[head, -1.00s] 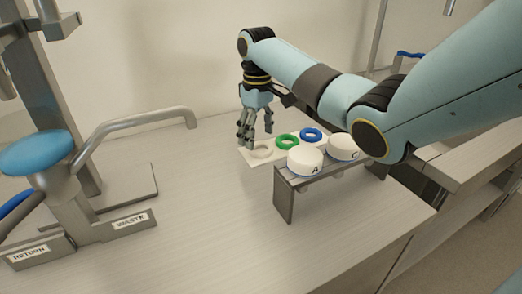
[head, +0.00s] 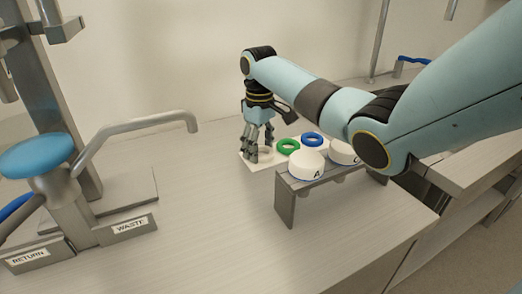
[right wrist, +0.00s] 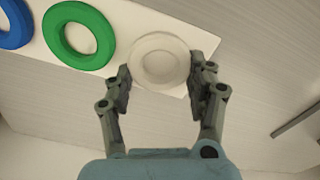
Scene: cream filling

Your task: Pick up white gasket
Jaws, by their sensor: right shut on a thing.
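The white gasket (right wrist: 158,62) is a pale ring at the end of the white mat (head: 262,164). In the head view the gasket (head: 265,151) is partly hidden by my right gripper (head: 253,155). My right gripper (right wrist: 157,92) has come down to the mat and is shut on the gasket, with one finger on each side of it in the right wrist view. I cannot tell whether the gasket is lifted off the mat. My left gripper is not in view.
A green ring (head: 287,146) and a blue ring (head: 312,139) lie on the mat beside the gasket. A metal stand (head: 285,206) with white lids marked A (head: 306,165) and C (head: 343,152) is in front. A metal fixture labelled RETURN and WASTE (head: 130,224) stands left. The table between is clear.

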